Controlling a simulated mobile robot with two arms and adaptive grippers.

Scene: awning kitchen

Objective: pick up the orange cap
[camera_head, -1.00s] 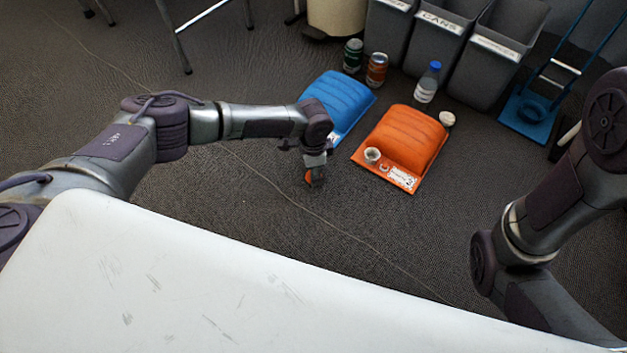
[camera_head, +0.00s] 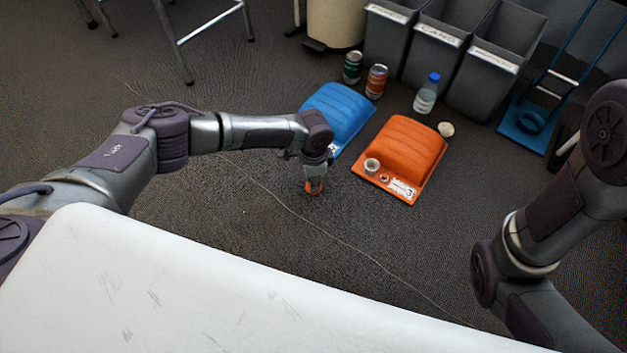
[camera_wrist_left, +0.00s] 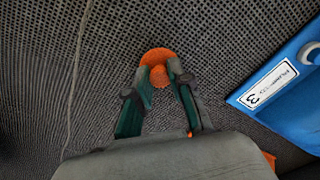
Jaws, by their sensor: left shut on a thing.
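The orange cap (camera_wrist_left: 158,57) is a small round orange piece between the fingertips of my left gripper (camera_wrist_left: 159,78) in the left wrist view. The gripper is shut on it, and the fingers hide part of it. Whether the cap touches the floor cannot be told. My right arm shows at the right, but its gripper is out of view.
A blue pad (camera_head: 340,112) and an orange pad (camera_head: 405,150) lie on the floor. Two cans (camera_head: 353,67), a bottle (camera_head: 427,94) and grey bins (camera_head: 437,45) stand behind. Floor left of the gripper is clear.

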